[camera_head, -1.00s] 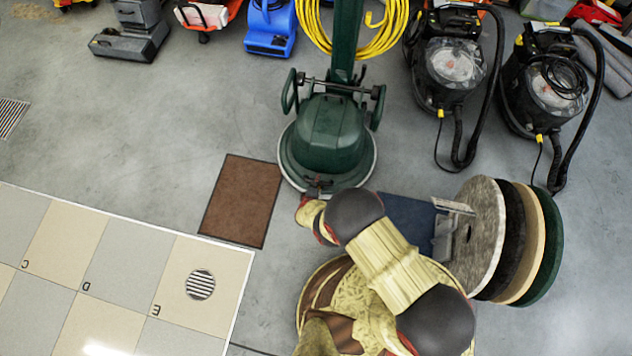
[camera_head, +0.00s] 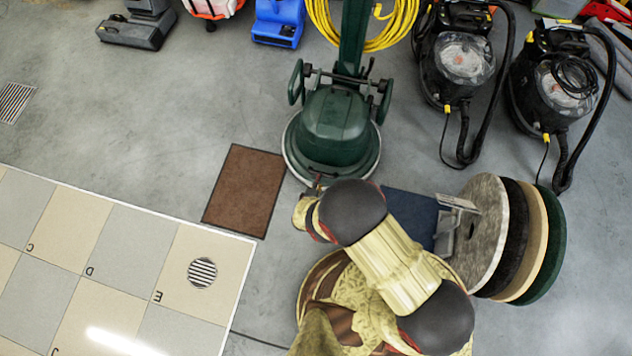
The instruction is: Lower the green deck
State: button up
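The green deck (camera_head: 333,130) is the dark green, domed base of a floor machine at the top centre, with a pale ring around its lower rim. Its green column (camera_head: 354,35) rises toward the top edge. From this high view I cannot tell whether the deck is level or tilted. My gripper (camera_head: 317,184) is at the near edge of the deck, mostly hidden by my own wrist. Only a small dark tip shows there. Whether it touches the deck, or is open or shut, is not visible.
A brown mat (camera_head: 243,191) lies left of the deck. Several round pads (camera_head: 487,240) stand on edge at right, beside a blue mat (camera_head: 408,212). Two black vacuums (camera_head: 458,65) and a coiled yellow hose (camera_head: 322,22) are behind. A tiled panel (camera_head: 120,270) covers the lower left.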

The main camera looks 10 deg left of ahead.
jog(key=shift+v, duration=2.15)
jog(key=s+d+r+n+g+h, duration=0.1)
jog(key=s+d+g+h, duration=0.15)
jog(key=d, duration=0.35)
jog(key=s+d+r+n+g+h, duration=0.1)
jog(key=s+d+h, duration=0.2)
jog(key=d, duration=0.4)
notch_tip(320, 180, up, 43)
jog(key=w+d+m+g+p, duration=0.1)
jog(key=d+m+g+p, duration=0.15)
jog(key=m+g, duration=0.6)
jog(key=s+d+r+m+t+y+p, duration=0.1)
jog(key=d+r, duration=0.4)
jog(key=r, duration=0.8)
jog(key=s+d+r+m+t+y+p, duration=0.2)
jog(key=s+r+m, duration=0.4)
jog(key=r, duration=0.8)
jog(key=s+d+r+m+t+y+p, duration=0.1)
jog(key=s+d+r+m+t+y, duration=0.2)
jog(key=d+r, duration=0.4)
notch_tip(320, 180, up, 7)
jog(key=shift+s+d+f+m+t+p, duration=0.1)
jog(key=shift+s+d+m+t+p, duration=0.25)
jog(key=shift+m, duration=0.2)
